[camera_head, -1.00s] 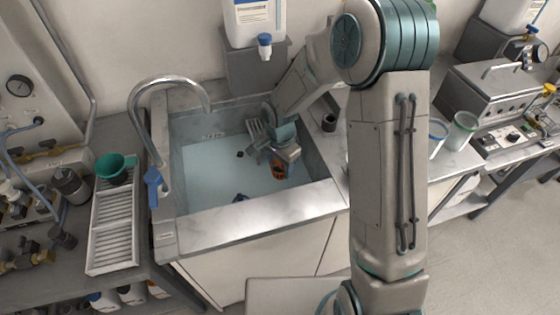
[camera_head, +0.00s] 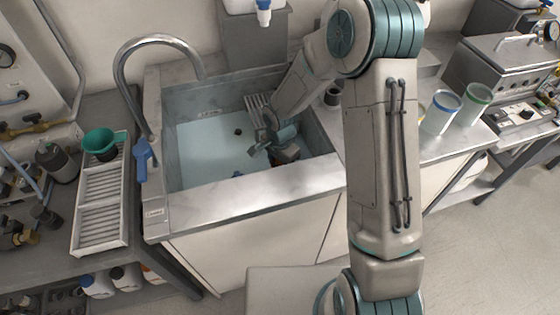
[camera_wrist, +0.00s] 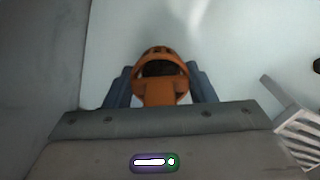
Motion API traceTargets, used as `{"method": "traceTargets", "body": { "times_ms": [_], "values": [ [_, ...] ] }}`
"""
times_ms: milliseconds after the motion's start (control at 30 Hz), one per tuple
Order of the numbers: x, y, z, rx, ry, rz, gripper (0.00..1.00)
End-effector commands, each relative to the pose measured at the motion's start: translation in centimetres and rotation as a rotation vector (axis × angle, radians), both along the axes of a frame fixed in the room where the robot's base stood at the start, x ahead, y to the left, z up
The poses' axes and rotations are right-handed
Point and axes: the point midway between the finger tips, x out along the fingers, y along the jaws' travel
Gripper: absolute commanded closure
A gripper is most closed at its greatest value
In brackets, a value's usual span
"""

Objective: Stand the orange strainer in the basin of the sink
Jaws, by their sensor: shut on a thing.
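The orange strainer (camera_wrist: 160,92) is between the two blue-grey fingers of my gripper (camera_wrist: 160,84) in the wrist view, and the gripper is shut on it. Its dark opening shows at the far end. In the head view my gripper (camera_head: 275,150) is down inside the right part of the sink basin (camera_head: 205,150) and hides nearly all of the strainer. The pale basin floor lies beneath. I cannot tell whether the strainer touches the floor or how upright it is.
A grey slatted rack (camera_head: 257,103) stands in the basin behind my gripper; it also shows in the wrist view (camera_wrist: 298,130). A dark drain (camera_head: 238,131) and a small blue item (camera_head: 238,174) are on the floor. The faucet (camera_head: 122,75) arches at left. The basin's left part is mostly clear.

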Motion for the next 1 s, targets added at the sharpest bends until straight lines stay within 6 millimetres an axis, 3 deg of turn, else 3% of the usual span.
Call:
{"method": "traceTargets", "body": {
  "times_ms": [567, 1000],
  "values": [
    [0.0, 0.0, -0.7, 0.000, 0.000, 0.000, 0.71],
    [-0.1, 0.1, -2.4, -0.001, 0.001, 0.001, 0.71]
  ]
}}
